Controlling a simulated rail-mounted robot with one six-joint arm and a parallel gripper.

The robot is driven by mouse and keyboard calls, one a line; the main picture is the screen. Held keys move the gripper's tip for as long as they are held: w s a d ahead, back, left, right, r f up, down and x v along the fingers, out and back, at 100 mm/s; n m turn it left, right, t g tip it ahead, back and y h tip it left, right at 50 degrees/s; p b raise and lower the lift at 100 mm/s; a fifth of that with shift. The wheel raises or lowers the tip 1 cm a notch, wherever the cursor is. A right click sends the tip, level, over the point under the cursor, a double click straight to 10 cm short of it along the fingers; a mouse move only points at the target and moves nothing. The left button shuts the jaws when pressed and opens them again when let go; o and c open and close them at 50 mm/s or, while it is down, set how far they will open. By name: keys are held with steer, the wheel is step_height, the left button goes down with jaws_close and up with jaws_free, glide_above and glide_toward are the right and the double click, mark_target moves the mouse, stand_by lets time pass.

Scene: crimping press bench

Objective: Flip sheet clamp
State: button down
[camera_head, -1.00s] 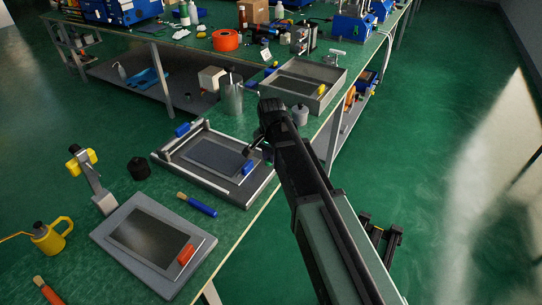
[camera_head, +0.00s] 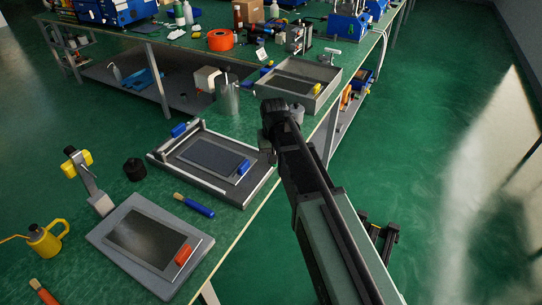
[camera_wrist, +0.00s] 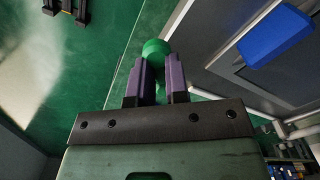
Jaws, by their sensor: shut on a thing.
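A green round knob (camera_wrist: 155,49) sits at the tips of my gripper (camera_wrist: 158,64) in the wrist view, and the two purple fingers are shut on it. I take the knob to be the end of the sheet clamp; the rest of the clamp is hidden. The grey framed plate (camera_wrist: 242,73) lies to the right of my fingers, with a blue block (camera_wrist: 275,36) on it. In the head view, the grey frame (camera_head: 227,193) with a dark sheet (camera_head: 211,156) lies on the green bench. My wrist is beside its right edge and hides the fingers.
A second plate with a red block (camera_head: 184,255) lies nearer on the bench. A grey tray (camera_head: 322,97) is behind. Open floor lies right.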

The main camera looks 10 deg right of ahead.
steer(key=n, duration=0.2)
steer(key=d+n, duration=0.1)
steer(key=n, duration=0.1)
steer(key=shift+w+d+n, duration=0.1)
steer(key=shift+d+n, duration=0.05)
steer(key=shift+n, duration=0.15)
steer(key=shift+w+d+n, duration=0.15)
steer(key=shift+d+n, duration=0.05)
steer(key=shift+n, duration=0.7)
steer(key=shift+w+d+n, duration=0.1)
steer(key=shift+d+n, duration=0.1)
steer(key=shift+n, duration=0.7)
steer(key=c, duration=1.1)
jaws_free()
step_height(320, 180, up, 11)
steer(key=p, duration=1)
steer(key=shift+f+p, duration=0.1)
steer(key=shift+p, duration=0.3)
